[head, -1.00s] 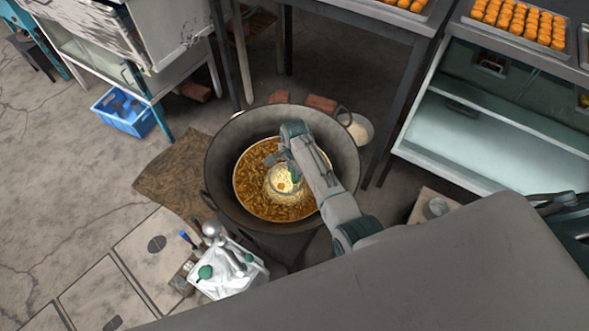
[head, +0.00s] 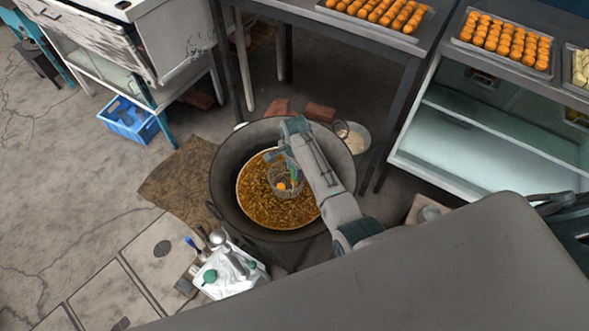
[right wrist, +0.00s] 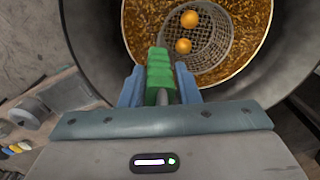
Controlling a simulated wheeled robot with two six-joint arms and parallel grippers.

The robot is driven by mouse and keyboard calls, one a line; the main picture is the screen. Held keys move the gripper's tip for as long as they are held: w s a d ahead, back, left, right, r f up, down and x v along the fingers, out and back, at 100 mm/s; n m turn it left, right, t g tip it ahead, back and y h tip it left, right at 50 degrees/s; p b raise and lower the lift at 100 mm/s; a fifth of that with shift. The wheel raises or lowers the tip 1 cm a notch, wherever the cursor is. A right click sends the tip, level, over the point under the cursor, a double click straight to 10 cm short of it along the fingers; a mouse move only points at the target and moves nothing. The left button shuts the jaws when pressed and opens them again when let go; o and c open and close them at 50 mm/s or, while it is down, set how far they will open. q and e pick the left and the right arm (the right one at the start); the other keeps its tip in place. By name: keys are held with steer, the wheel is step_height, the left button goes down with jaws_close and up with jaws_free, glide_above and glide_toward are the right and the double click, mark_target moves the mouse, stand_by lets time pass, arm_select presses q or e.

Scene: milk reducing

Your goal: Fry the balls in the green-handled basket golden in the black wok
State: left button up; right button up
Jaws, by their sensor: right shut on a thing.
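The black wok (head: 228,165) stands on the floor in the middle of the head view, with brown oil (head: 262,212) in it. My right gripper (head: 287,166) is over the wok, shut on the green handle of the wire basket (head: 287,187). In the right wrist view the green handle (right wrist: 160,75) is between the blue fingers (right wrist: 158,90). The basket (right wrist: 211,42) holds two golden-orange balls, one upper ball (right wrist: 191,18) and one lower ball (right wrist: 183,46). I cannot tell whether the basket's bottom touches the oil. My left gripper is out of view.
Trays of orange balls (head: 503,42) stand on the tables at the back right. A pale bowl (head: 357,137) is behind the wok. A white container with utensils (head: 228,272) stands at its front left. A blue crate (head: 128,119) is at the left.

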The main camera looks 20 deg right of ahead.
steer(key=shift+r, duration=4.35)
steer(key=shift+r, duration=1.95)
